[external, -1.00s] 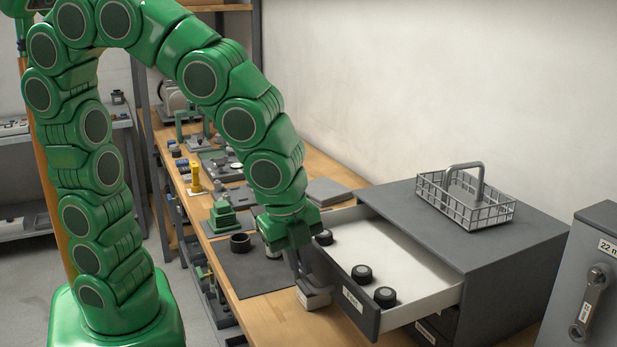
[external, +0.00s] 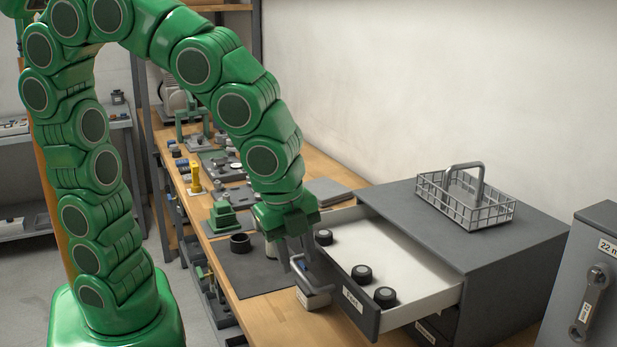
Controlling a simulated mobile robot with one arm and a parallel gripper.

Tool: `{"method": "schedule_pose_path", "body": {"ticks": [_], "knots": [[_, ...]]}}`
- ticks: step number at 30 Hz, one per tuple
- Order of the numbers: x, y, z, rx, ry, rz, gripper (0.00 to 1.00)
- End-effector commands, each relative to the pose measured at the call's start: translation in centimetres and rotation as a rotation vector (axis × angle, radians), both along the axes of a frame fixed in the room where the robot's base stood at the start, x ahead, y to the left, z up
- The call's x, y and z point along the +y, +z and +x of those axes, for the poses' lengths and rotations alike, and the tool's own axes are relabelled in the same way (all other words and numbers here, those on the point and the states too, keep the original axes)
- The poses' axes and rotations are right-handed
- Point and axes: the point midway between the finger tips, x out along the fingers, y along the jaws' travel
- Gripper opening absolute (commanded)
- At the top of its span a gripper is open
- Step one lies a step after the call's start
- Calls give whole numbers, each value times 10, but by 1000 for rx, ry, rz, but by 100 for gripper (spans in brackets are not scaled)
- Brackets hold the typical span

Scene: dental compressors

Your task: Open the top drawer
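The top drawer (external: 398,262) of the grey cabinet (external: 510,240) is pulled well out, with its white inside showing. Several black round parts lie in it, among them one near the front corner (external: 385,296). A label sits on its dark front panel (external: 357,306). My gripper (external: 302,274) points down just left of the drawer front, beside its far end. Its fingers appear spread, with nothing seen held between them.
A wire basket (external: 466,200) stands on the cabinet. Lower drawers (external: 430,332) appear shut. The wooden bench (external: 270,318) holds a dark mat, a black ring (external: 240,243) and several tools. A grey box with a lever (external: 594,285) stands at the right.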

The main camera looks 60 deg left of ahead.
Motion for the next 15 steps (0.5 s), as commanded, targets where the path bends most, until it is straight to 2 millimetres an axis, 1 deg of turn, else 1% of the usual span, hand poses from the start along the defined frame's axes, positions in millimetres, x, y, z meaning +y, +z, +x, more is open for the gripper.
{"method": "schedule_pose_path", "body": {"ticks": [1,6,9,12,15], "knots": [[-1,8,-1,-5,-1,-5,38],[-2,35,-5,-6,-2,-7,38],[-1,47,-7,-5,-2,-4,38],[-1,53,-9,-2,-1,-1,38],[0,56,-10,-1,0,0,38]]}}
